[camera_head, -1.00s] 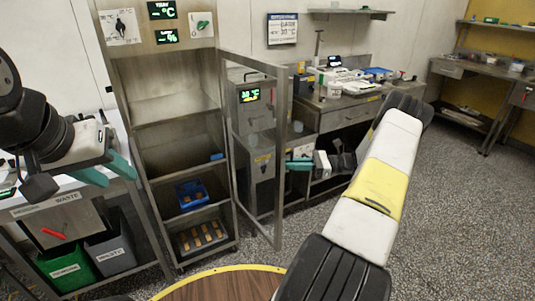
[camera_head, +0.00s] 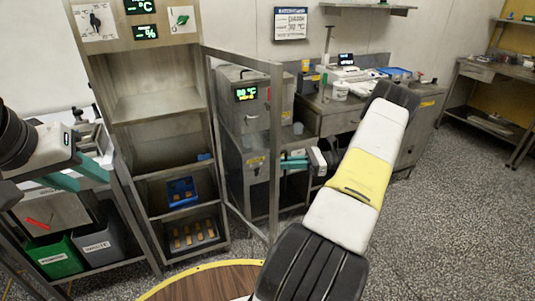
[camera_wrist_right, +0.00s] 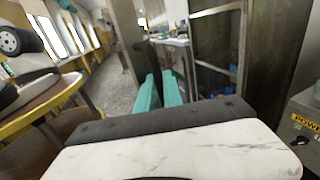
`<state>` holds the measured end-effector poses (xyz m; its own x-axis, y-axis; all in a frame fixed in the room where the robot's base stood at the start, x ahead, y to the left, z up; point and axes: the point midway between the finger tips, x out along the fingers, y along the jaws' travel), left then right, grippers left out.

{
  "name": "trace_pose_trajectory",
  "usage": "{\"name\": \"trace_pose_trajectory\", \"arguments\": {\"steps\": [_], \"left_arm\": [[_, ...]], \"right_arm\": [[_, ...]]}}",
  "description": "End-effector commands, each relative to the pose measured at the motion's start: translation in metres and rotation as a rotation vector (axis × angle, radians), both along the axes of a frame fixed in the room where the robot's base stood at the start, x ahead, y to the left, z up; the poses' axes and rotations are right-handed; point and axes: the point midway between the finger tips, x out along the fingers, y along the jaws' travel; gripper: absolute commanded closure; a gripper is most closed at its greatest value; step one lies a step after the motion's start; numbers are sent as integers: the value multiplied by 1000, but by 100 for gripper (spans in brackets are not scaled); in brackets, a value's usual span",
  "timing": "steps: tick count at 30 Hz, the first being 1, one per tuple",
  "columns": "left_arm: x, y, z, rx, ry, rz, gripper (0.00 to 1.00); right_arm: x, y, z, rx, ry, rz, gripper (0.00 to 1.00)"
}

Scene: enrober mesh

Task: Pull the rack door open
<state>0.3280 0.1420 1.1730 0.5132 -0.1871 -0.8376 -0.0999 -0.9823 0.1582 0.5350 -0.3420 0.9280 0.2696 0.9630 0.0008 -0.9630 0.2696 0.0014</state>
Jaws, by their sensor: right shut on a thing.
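The tall metal rack (camera_head: 110,105) stands left of centre in the head view. Its framed rack door (camera_head: 276,150) is swung outward from the rack's right side, and the shelves are exposed. My left gripper (camera_head: 75,174) is open and empty, left of the rack.
A blue tray (camera_head: 182,190) and a tray of bars (camera_head: 193,236) sit on the lower shelves. A green bin (camera_head: 60,259) and a grey bin (camera_head: 103,249) stand left of the rack. A metal cabinet (camera_head: 241,110) shows behind the door. Open speckled floor lies to the right.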

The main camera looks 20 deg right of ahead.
Motion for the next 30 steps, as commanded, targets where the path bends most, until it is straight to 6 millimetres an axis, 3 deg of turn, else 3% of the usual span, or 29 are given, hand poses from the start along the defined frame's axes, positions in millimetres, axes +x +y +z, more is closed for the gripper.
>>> {"name": "trace_pose_trajectory", "arguments": {"steps": [4,5,7,8,19,30], "left_arm": [[0,0,0,0,0,0,60],[0,0,0,0,0,0,60],[0,0,0,0,0,0,60],[0,0,0,0,0,0,60],[0,0,0,0,0,0,60],[0,0,0,0,0,0,60]], "right_arm": [[2,2,0,0,-1,-1,100],[2,2,0,0,-1,-1,83],[2,1,0,0,-1,-1,70],[2,1,0,0,-1,-1,68],[0,-4,0,-1,-1,-2,68],[-15,-59,-1,-2,0,-2,68]]}}
